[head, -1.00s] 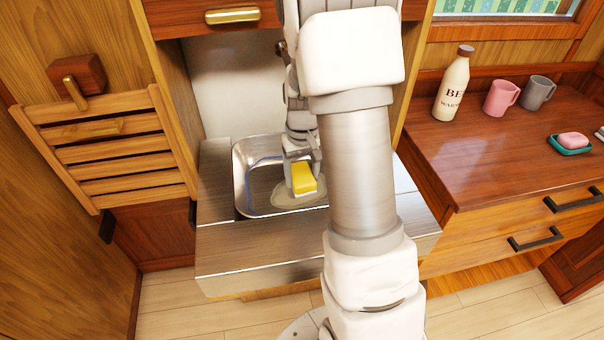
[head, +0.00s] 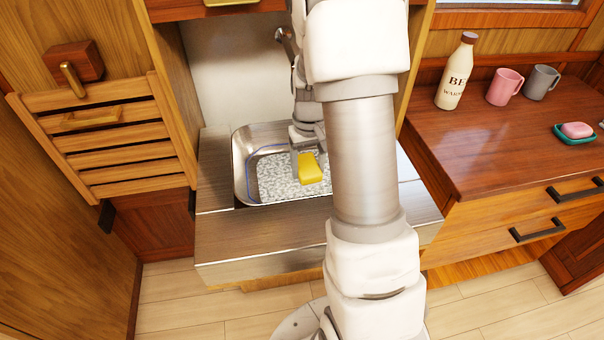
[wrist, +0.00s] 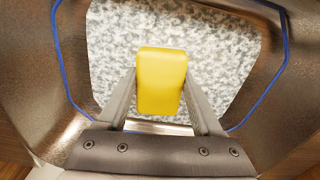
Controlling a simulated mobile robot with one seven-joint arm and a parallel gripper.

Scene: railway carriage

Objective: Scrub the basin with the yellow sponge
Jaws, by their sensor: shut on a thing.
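The yellow sponge (head: 311,169) is held between the fingers of my gripper (head: 308,150), over the basin. It also shows in the wrist view (wrist: 161,80), clasped by both fingers of my gripper (wrist: 160,100). The steel basin (head: 241,172) is set in a metal counter, and my arm hides its right part. Its floor (wrist: 110,45) looks mottled white and grey, and a blue line (wrist: 70,70) runs around the lower wall. I cannot tell whether the sponge touches the floor.
A wooden counter (head: 480,150) on the right bears a bottle (head: 455,75), a pink mug (head: 504,88), a grey mug (head: 541,82) and pink soap (head: 576,130) on a green dish. A slatted wooden panel (head: 115,135) stands left. A wall closes the back of the basin alcove.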

